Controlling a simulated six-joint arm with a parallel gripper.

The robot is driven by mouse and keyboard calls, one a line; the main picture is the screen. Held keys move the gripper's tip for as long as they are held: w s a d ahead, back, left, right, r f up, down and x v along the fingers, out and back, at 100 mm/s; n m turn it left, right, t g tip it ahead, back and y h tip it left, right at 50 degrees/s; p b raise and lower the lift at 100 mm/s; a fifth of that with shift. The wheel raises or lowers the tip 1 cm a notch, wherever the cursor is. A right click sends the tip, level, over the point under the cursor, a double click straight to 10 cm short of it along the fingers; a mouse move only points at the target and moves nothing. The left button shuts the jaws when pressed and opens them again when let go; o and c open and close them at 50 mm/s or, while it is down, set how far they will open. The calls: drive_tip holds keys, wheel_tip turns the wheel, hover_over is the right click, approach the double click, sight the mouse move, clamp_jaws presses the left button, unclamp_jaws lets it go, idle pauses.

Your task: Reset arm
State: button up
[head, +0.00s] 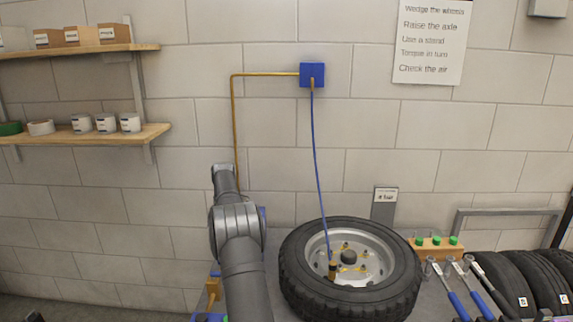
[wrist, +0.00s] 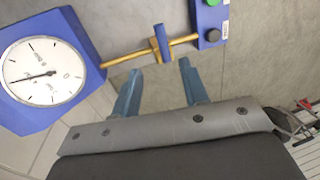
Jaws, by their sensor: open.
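My gripper (wrist: 160,66) shows in the wrist view as two blue fingers, spread apart with nothing between them. Just beyond the fingertips is a brass pipe with a blue valve handle (wrist: 161,44); I cannot tell whether the fingers touch it. A round white dial gauge (wrist: 45,72) in a blue housing is to the left. In the head view my arm rises in the middle and the fingers are not visible.
A wheel with a black tyre (head: 290,270) lies right of my arm. A blue hose (head: 318,160) runs to it from a blue wall box (head: 312,75). Shelves (head: 85,133) hold tubs on the left. Tools (head: 460,285) and more tyres (head: 505,284) are at right.

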drive_tip(key=s+f, duration=0.1)
drive_tip(key=f, duration=0.7)
drive_tip(key=s+f, duration=0.1)
drive_tip(key=f, duration=0.4)
drive_tip(key=shift+s+f, duration=0.1)
drive_tip(key=shift+s, duration=0.25)
